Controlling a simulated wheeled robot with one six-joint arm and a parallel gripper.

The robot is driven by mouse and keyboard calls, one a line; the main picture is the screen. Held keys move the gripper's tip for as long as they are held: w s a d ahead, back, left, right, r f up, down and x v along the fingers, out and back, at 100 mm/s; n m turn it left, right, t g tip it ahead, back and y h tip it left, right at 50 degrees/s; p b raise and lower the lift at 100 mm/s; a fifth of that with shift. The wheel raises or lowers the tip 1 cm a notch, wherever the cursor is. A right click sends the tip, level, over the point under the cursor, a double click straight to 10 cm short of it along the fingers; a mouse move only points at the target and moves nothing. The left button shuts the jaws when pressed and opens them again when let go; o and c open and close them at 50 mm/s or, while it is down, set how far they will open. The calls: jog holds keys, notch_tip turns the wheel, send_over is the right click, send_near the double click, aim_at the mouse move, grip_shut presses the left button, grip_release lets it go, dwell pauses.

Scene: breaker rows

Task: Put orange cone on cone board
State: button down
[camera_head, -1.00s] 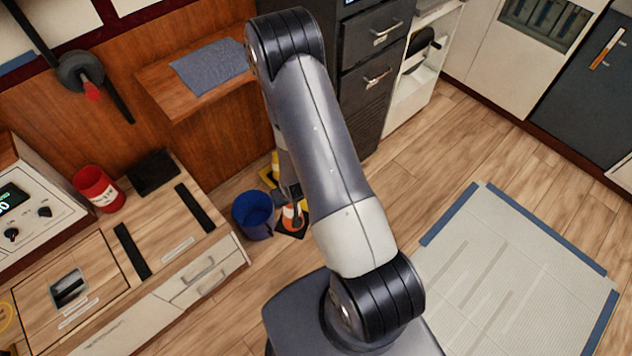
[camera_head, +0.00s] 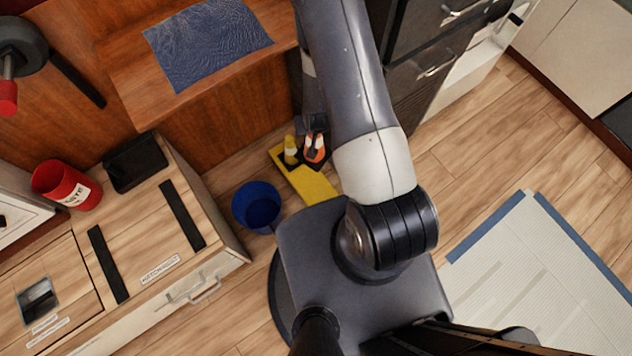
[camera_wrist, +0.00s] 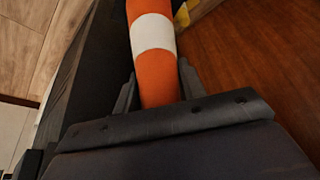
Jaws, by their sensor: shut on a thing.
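The orange cone (camera_head: 314,148) has a white band and a dark base. My gripper (camera_head: 312,128) is at the cone's upper part, partly hidden by my arm. In the wrist view, the orange cone (camera_wrist: 153,35) lies between the two fingers of my gripper (camera_wrist: 157,88), which are shut on it. The board's right part is hidden by my arm and base.
A blue bucket (camera_head: 257,207) stands on the floor left of the board. A wooden bench (camera_head: 245,105) with a blue cloth (camera_head: 206,42) is behind it. A workbench with a red bin (camera_head: 66,186) is at left. Drawers (camera_head: 432,62) stand at right.

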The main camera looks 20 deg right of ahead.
notch_tip(320, 180, down, 34)
jog(key=m+h+b, duration=0.1)
jog(key=m+b, duration=0.2)
jog(key=b, duration=2)
jog(key=shift+s+d+f+m, duration=0.15)
jog(key=shift+s+d+m, duration=0.15)
jog(key=shift+s, duration=0.1)
jog(key=shift+f, duration=0.1)
jog(key=c, duration=0.9)
grip_release()
jog(key=shift+o, duration=0.2)
jog(key=p+v, duration=0.4)
jog(key=v, duration=0.8)
jog(key=shift+a, duration=0.3)
jog(key=shift+w, duration=0.2)
